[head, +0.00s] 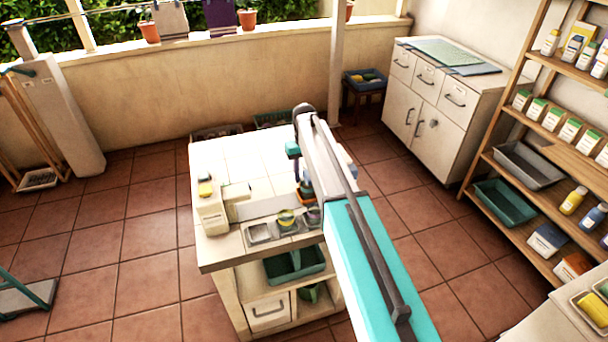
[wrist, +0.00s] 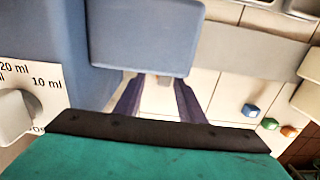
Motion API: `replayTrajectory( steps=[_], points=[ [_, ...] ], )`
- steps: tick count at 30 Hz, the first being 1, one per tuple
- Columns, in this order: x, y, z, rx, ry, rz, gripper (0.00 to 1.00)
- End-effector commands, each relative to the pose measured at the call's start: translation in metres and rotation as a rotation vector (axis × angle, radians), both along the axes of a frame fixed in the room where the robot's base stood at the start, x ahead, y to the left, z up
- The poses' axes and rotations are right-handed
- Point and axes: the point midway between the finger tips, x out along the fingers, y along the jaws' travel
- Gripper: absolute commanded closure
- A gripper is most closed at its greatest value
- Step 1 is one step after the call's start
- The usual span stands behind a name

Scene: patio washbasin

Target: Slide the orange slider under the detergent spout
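My gripper (wrist: 160,82) has two purple fingers set apart, with pale tile visible between them. Their tips pass behind or under a blue block (wrist: 145,35), so I cannot see them fully. I cannot make out the detergent spout. A white panel (wrist: 45,85) marked 20 ml and 10 ml has a pale knob.
Small green (wrist: 269,123) and blue (wrist: 251,110) pieces lie beside the orange one. A shelf (head: 540,152) and white cabinet (head: 455,90) stand right.

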Motion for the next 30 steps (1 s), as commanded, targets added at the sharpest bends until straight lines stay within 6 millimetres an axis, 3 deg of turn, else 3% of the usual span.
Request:
replayTrajectory(
  steps=[13, 30],
  points=[
    [-0.001, 0.003, 0.013, 0.002, 0.001, 0.003, 0.64],
    [-0.001, 0.003, 0.083, 0.001, 0.0, 0.002, 0.64]
  ],
)
